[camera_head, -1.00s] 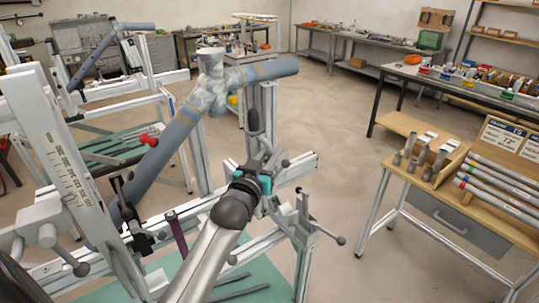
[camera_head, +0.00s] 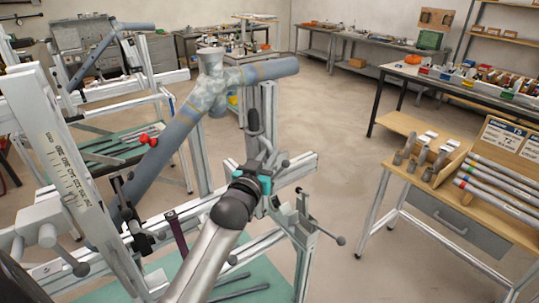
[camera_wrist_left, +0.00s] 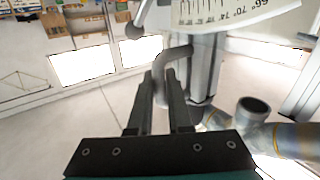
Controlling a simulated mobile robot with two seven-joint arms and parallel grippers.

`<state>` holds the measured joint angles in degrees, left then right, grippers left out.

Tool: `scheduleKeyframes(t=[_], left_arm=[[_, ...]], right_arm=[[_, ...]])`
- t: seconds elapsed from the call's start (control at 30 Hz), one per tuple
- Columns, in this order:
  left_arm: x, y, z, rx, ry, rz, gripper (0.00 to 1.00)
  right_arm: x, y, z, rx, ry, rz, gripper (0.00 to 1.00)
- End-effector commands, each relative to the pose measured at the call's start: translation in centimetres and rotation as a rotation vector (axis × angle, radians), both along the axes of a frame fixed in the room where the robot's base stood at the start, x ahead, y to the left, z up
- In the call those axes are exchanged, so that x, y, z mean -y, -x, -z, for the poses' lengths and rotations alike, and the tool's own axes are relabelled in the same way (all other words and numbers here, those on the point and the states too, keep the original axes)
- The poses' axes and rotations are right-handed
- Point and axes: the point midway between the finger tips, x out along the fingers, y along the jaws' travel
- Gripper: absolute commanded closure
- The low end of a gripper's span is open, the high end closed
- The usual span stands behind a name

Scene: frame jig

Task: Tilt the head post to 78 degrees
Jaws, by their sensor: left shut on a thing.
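My left gripper (camera_head: 262,160) is at the middle of the jig in the head view, its arm coming up from the bottom. In the left wrist view its two black fingers (camera_wrist_left: 160,100) are closed around a grey bent lever (camera_wrist_left: 178,55). The dark upper part of this lever (camera_head: 253,122) sticks up past the gripper in the head view. A curved white angle scale (camera_wrist_left: 235,12) with 66, 70 and 74 shows behind it; I see no pointer reading. An upright aluminium post (camera_head: 269,105) stands behind the gripper. I cannot tell the head post's angle. My right gripper is not in view.
A blue-grey tube frame with a mottled lug (camera_head: 210,85) sits in the jig close to the gripper. A tilted post with a printed scale (camera_head: 68,170) stands at left. A wooden bench with tubes (camera_head: 490,190) is at right, with clear floor between.

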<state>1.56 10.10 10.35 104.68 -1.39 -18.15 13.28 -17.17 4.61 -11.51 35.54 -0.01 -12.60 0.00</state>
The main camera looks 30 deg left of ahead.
Motion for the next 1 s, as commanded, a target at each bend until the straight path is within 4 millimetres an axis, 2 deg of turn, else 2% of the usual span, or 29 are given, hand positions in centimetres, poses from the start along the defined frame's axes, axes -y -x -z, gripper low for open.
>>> scheduleKeyframes(t=[0.47,0.8,1.0], left_arm=[[0.0,0.1,0.1,0.004,0.003,0.0,1.0],[-1.4,3.4,0.8,0.139,0.061,-0.001,1.0],[-1.7,3.9,0.6,0.161,0.069,-0.002,1.0]], right_arm=[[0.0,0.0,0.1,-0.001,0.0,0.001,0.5],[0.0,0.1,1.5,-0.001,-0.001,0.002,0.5],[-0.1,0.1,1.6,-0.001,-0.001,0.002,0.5]])
